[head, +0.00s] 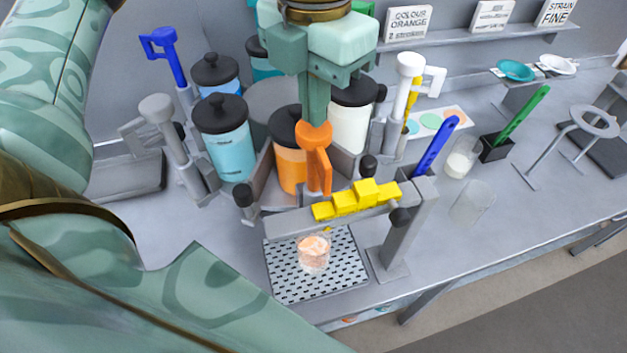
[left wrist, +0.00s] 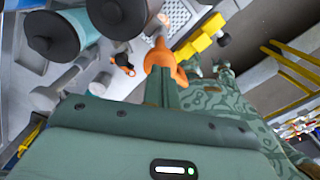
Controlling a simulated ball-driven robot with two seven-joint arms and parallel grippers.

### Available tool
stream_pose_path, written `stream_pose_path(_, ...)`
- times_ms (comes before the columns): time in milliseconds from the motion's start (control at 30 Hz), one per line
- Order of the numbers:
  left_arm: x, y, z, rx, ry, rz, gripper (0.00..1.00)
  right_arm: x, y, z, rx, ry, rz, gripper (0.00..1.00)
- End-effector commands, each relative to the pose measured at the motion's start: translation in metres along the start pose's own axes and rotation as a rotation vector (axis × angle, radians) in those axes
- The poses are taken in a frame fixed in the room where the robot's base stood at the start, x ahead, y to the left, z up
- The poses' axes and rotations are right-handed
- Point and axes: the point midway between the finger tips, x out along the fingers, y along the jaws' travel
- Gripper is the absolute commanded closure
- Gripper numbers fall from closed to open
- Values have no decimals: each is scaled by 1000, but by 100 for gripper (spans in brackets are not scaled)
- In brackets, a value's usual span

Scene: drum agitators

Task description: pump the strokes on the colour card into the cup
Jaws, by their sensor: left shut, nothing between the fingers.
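The colour card (head: 408,23) on the back shelf reads "COLOUR ORANGE" and seems to say 2 strokes. The cup (head: 313,254) stands on the perforated drip tray (head: 345,284) with orange liquid in it. The orange pump handle (head: 318,172) is in front of the orange canister (head: 290,165). My left gripper (head: 315,118) points down with its fingers shut and empty, right at the top of the orange handle; contact is hard to tell. In the left wrist view, the orange handle (left wrist: 164,60) is just beyond the fingers (left wrist: 162,88). My right gripper is not in view.
Canisters in light blue (head: 228,150) and white (head: 350,122) flank the orange one. A grey pump (head: 170,140), a white pump (head: 405,85) and a bar with yellow steps (head: 358,199) stand close around. An empty glass (head: 472,203) is at the right.

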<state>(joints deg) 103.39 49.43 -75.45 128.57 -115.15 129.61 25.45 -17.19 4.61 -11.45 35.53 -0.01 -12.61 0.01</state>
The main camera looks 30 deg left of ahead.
Motion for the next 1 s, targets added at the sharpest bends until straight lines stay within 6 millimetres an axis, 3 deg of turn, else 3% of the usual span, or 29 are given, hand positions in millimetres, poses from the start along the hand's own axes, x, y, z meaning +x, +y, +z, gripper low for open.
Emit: stream_pose_path(1000, 44, 0, 0, 1, 3, 0, 100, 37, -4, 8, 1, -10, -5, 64)
